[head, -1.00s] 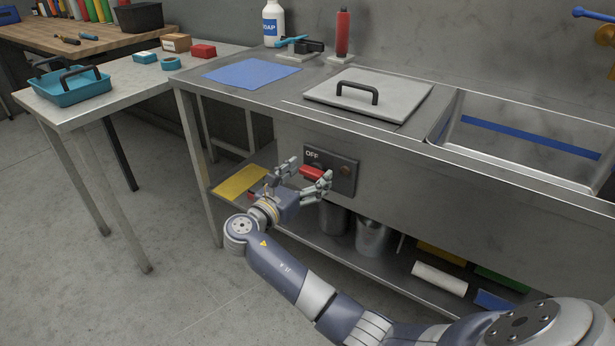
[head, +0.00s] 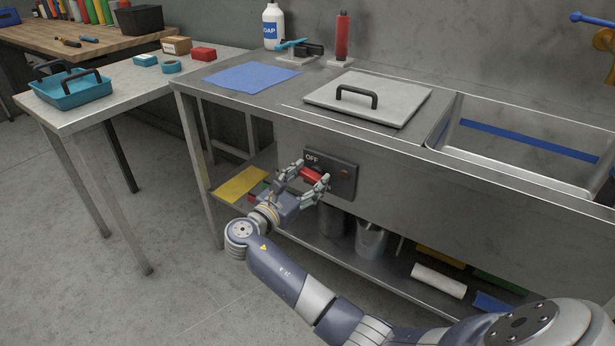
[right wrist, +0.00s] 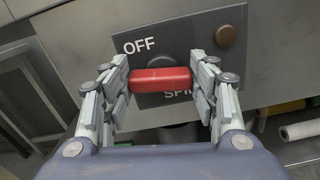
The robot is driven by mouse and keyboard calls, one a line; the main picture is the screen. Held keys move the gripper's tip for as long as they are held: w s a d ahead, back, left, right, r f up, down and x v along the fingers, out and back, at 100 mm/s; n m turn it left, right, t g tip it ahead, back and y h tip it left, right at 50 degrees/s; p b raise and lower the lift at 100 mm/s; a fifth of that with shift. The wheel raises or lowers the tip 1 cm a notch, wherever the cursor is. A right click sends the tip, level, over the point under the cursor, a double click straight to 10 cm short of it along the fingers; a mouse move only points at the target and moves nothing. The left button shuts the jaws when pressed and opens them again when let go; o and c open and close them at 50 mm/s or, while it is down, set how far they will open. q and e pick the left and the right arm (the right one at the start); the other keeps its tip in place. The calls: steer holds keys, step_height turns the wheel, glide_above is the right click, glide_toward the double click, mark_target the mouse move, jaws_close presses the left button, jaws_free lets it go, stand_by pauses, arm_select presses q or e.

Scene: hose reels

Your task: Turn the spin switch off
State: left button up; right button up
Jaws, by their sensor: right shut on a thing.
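The spin switch has a red handle (head: 311,175) on a dark grey panel (head: 345,180) set in the front of the steel bench. In the right wrist view the red handle (right wrist: 160,80) lies about level across the picture. The word OFF stands above its left end, and SPIN is partly hidden below it. My right gripper (head: 308,180) is shut on the red handle, with a finger at each end, as the right wrist view (right wrist: 160,85) also shows. A round brown button (right wrist: 226,36) sits right of the handle on the panel. My left gripper is not in view.
Above the panel, the bench top holds a lid with a black handle (head: 372,100) and a blue cloth (head: 251,77). A sink (head: 480,137) is at the right. The lower shelf (head: 395,277) holds metal buckets and a white roll (head: 438,281).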

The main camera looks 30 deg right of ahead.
steer(key=shift+m, duration=0.4)
steer(key=shift+m+p, duration=0.35)
steer(key=shift+m, duration=0.65)
steer(key=shift+s+m, duration=0.1)
steer(key=shift+m, duration=0.7)
steer(key=shift+f+m, duration=0.1)
steer(key=shift+m, duration=1.3)
steer(key=m+b, duration=0.1)
steer(key=m, duration=0.1)
steer(key=shift+s+f+m, duration=0.1)
steer(key=shift+m, duration=0.3)
steer(key=m+b, duration=0.2)
steer(key=m, duration=0.1)
steer(key=m+b, duration=0.1)
steer(key=m, duration=0.2)
steer(key=shift+s+d+b, duration=0.1)
steer(key=shift+b, duration=0.25)
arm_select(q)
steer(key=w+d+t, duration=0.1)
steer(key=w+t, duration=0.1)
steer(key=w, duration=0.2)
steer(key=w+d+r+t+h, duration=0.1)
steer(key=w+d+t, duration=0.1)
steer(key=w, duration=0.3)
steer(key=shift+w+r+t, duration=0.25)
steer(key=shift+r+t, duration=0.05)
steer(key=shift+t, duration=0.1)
